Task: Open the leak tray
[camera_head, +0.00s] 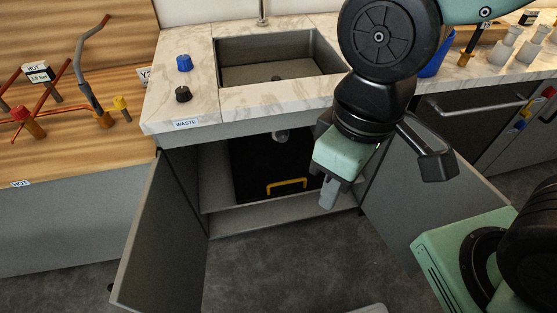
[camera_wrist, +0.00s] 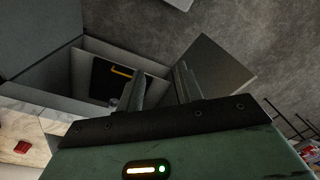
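The leak tray appears to be the black panel (camera_head: 262,160) with a yellow handle (camera_head: 287,185), inside the open cabinet under the sink. In the wrist view the black panel (camera_wrist: 105,82) and its yellow handle (camera_wrist: 121,72) show beyond and left of my fingers. My gripper (camera_head: 328,195) is in front of the cabinet opening, to the right of the handle in the head view, and covers part of the cabinet's right side. In the wrist view my gripper (camera_wrist: 160,88) has its two fingers apart with nothing between them. It does not touch the handle.
The cabinet's left door (camera_head: 165,235) and right door (camera_head: 410,190) both stand open. A drain fitting (camera_head: 281,136) hangs above the black panel. The sink (camera_head: 280,60) and marble counter are above. The grey floor (camera_head: 270,265) in front is mostly clear.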

